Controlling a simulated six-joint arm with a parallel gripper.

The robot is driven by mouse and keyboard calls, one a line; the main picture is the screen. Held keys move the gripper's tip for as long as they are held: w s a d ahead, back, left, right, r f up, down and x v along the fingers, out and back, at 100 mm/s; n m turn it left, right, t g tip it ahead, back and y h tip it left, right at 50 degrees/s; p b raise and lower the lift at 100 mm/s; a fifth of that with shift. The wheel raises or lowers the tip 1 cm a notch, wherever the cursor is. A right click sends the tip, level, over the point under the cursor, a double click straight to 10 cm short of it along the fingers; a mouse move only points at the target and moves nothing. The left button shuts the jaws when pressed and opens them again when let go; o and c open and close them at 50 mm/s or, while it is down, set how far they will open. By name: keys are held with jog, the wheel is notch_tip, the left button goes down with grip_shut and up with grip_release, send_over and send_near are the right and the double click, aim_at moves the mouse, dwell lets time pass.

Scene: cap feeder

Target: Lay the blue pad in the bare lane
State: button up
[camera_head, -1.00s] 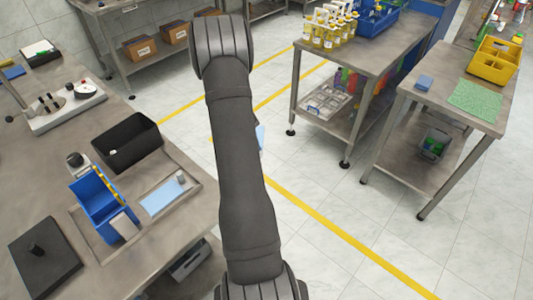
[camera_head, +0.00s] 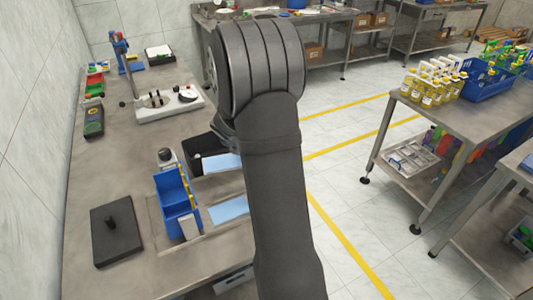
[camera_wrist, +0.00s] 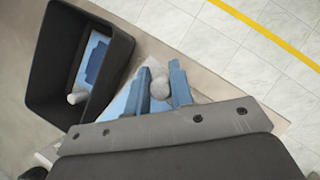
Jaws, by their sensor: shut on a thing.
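A light-blue pad (camera_head: 222,163) shows left of my arm, by the right part of the black bin. In the wrist view my gripper (camera_wrist: 162,88) has its two blue fingers closed on a pale grey round knob, with light-blue pad (camera_wrist: 118,106) below it. In the head view my arm hides the gripper. A second light-blue pad (camera_head: 229,210) lies in the right part of a shallow grey tray (camera_head: 205,235). A blue holder (camera_head: 175,203) with a yellow-marked edge stands in the tray, left of that pad. I cannot clearly tell which lane is bare.
The black bin (camera_head: 200,148) stands behind the tray; its wall (camera_wrist: 45,55) is close on the left in the wrist view. A black plate with a knob (camera_head: 115,230) lies left of the tray. A white fixture (camera_head: 165,103) stands farther back.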

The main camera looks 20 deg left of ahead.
jog(key=a, duration=0.1)
jog(key=a+n, duration=0.1)
jog(key=s+a+n+y, duration=0.1)
jog(key=shift+r, duration=0.3)
jog(key=shift+s+a+f, duration=0.15)
jog(key=shift+a, duration=0.1)
jog(key=shift+f, duration=5.15)
jog(key=o, duration=1)
jog(key=shift+o, duration=0.4)
jog(key=shift+d, duration=0.15)
jog(key=shift+o, duration=0.9)
